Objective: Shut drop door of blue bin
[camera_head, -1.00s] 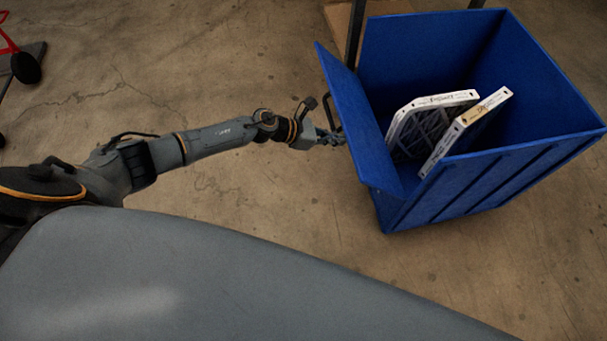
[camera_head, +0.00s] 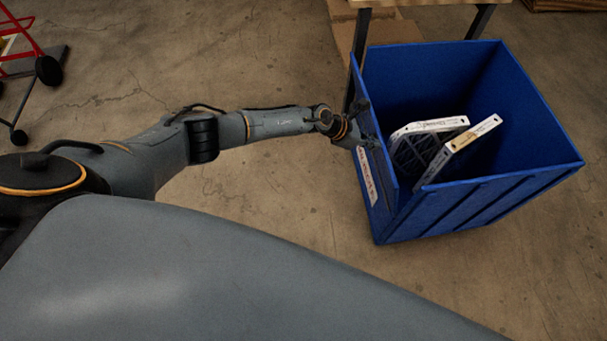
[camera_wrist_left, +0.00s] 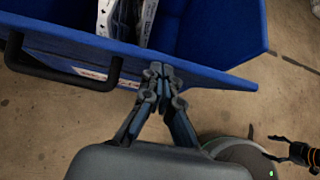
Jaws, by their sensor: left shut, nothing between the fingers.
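The blue bin (camera_head: 480,205) stands on the floor at the right of the head view. Its drop door (camera_head: 364,172), on the side facing my left arm, is close to upright, with a pale label on its outer face. I cannot tell whether it is flush with the bin. The wrist view shows the door (camera_wrist_left: 200,73) and its black handle (camera_wrist_left: 65,70). My left gripper (camera_head: 368,142) is shut and empty at the door's outer side; its fingertips (camera_wrist_left: 160,72) overlap the door's edge, right of the handle. A small black and orange part (camera_wrist_left: 290,150), apparently my right gripper, shows there.
Two white-framed filters (camera_head: 432,126) (camera_head: 460,148) lean inside the bin. A table with dark legs (camera_head: 481,20) stands behind it. A red-framed cart (camera_head: 20,45) is at the far left. The floor between the cart and bin is clear.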

